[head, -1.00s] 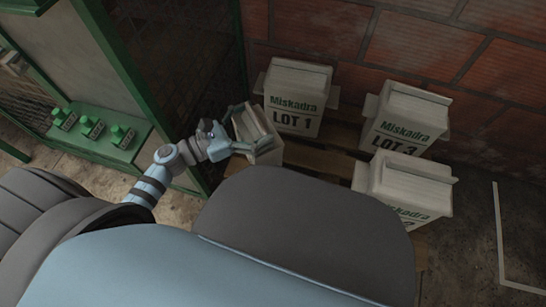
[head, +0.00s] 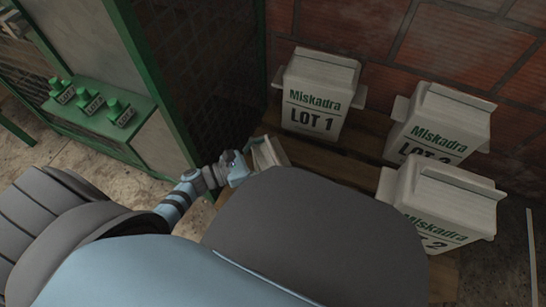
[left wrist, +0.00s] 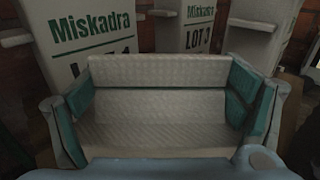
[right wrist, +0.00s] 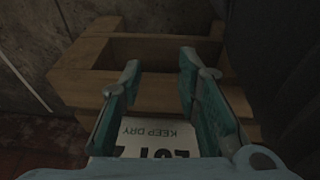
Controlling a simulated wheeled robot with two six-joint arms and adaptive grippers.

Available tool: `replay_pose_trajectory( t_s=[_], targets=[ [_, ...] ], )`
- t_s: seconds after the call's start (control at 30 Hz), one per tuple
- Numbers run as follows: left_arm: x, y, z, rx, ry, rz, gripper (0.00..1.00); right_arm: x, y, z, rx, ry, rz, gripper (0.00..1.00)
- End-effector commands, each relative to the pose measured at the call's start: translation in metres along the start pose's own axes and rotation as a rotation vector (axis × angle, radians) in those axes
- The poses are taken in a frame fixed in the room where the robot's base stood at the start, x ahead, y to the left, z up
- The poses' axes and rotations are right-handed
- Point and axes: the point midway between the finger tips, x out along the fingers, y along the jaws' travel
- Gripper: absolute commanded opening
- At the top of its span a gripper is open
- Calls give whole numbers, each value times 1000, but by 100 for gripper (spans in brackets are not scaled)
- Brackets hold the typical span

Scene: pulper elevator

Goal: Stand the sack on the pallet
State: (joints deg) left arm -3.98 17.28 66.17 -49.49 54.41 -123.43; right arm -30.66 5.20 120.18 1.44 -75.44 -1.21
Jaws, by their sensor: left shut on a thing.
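My left gripper (head: 250,164) is shut on a pale sack (head: 270,152), at the near left of the standing sacks in the head view. My grey body hides much of this sack. In the left wrist view the sack (left wrist: 160,105) fills the space between the two green-padded fingers. The pallet (head: 345,167) shows as brown boards. Sacks LOT 1 (head: 319,92), LOT 3 (head: 440,125) and LOT 2 (head: 440,200) stand upright on it. My right gripper (right wrist: 158,80) is open, with a KEEP DRY label (right wrist: 155,135) below its fingers; it is hidden in the head view.
A green mesh cage (head: 210,70) stands left of the pallet. A green ledge (head: 100,115) with labelled green parts is farther left. A brick wall (head: 380,40) closes the back. Concrete floor (head: 100,175) lies open at left.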

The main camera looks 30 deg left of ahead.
Motion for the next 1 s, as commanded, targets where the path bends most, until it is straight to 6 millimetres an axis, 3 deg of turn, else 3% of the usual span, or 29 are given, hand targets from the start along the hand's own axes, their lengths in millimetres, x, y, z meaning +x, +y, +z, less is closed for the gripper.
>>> replay_pose_trajectory(
  t_s=[0.33, 0.37, 0.4, 0.8, 1.0],
  targets=[
    [1, 0, -1, 1, -3, -1, 30, -3, 0, 0, -2, -3, 0, 30],
    [0, 0, -3, 1, 0, 0, 93, -3, 0, 0, -2, -3, 0, 30],
    [0, 0, -2, 2, -1, 0, 99, -3, 0, 0, -2, -2, 0, 30],
    [0, 0, 0, 2, 0, -1, 100, -3, 0, 0, -2, -3, 1, 30],
    [-42, 0, 0, 1, 6, -1, 100, 10, 1, 0, 8, 3, -1, 30]
  ],
)
